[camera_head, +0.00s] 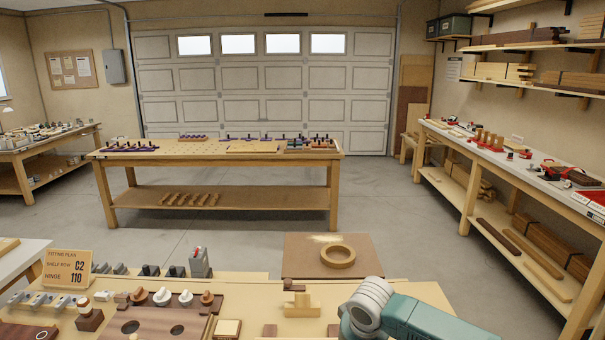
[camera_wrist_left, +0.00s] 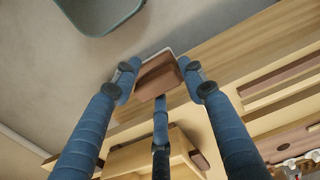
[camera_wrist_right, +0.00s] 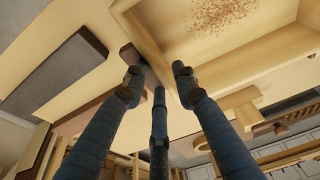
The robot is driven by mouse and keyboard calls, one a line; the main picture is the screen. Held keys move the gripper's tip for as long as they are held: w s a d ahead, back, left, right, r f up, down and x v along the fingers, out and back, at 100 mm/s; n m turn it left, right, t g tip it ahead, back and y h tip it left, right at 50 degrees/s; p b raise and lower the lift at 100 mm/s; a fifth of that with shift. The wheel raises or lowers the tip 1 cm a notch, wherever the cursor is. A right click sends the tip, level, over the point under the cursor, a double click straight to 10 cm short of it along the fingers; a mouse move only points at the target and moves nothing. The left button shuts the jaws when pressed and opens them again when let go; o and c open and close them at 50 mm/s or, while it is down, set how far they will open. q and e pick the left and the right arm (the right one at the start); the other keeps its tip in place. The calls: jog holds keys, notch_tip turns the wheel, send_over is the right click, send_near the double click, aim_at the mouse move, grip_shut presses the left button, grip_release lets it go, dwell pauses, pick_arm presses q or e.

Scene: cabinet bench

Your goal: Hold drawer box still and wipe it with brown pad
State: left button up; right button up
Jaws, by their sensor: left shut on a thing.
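The brown pad (camera_wrist_left: 158,78) is between the fingertips of my left gripper (camera_wrist_left: 160,84), which is shut on it in the left wrist view. The drawer box (camera_wrist_right: 263,55) is a pale wooden tray at the upper right of the right wrist view, with brown sawdust (camera_wrist_right: 222,14) on its floor. My right gripper (camera_wrist_right: 157,80) is open, with its fingertips at the box's near corner; I cannot tell whether they touch it. In the head view, my teal right arm crosses the lower right, and neither the box nor the pad can be made out.
A small brown block (camera_wrist_right: 131,55) lies beside the box corner, and a dark plank (camera_wrist_right: 55,72) lies left of it. On the bench ahead are a wooden ring (camera_head: 338,257), a sign (camera_head: 68,268) and a board with knobs (camera_head: 165,326). A long table (camera_head: 215,155) stands beyond.

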pick_arm(q)
jog(key=shift+w, duration=0.15)
pick_arm(e)
jog(key=shift+w+r, duration=0.25)
jog(key=shift+r, duration=0.7)
jog(key=v, duration=0.3)
jog(key=shift+w+r, duration=0.25)
jog(key=shift+r, duration=0.2)
jog(key=v, duration=0.2)
jog(key=shift+w+r, duration=0.25)
jog(key=shift+r, duration=0.15)
pick_arm(q)
jog(key=shift+r, duration=4.05)
jog(key=shift+f, duration=0.1)
pick_arm(e)
jog(key=shift+s+f, duration=0.1)
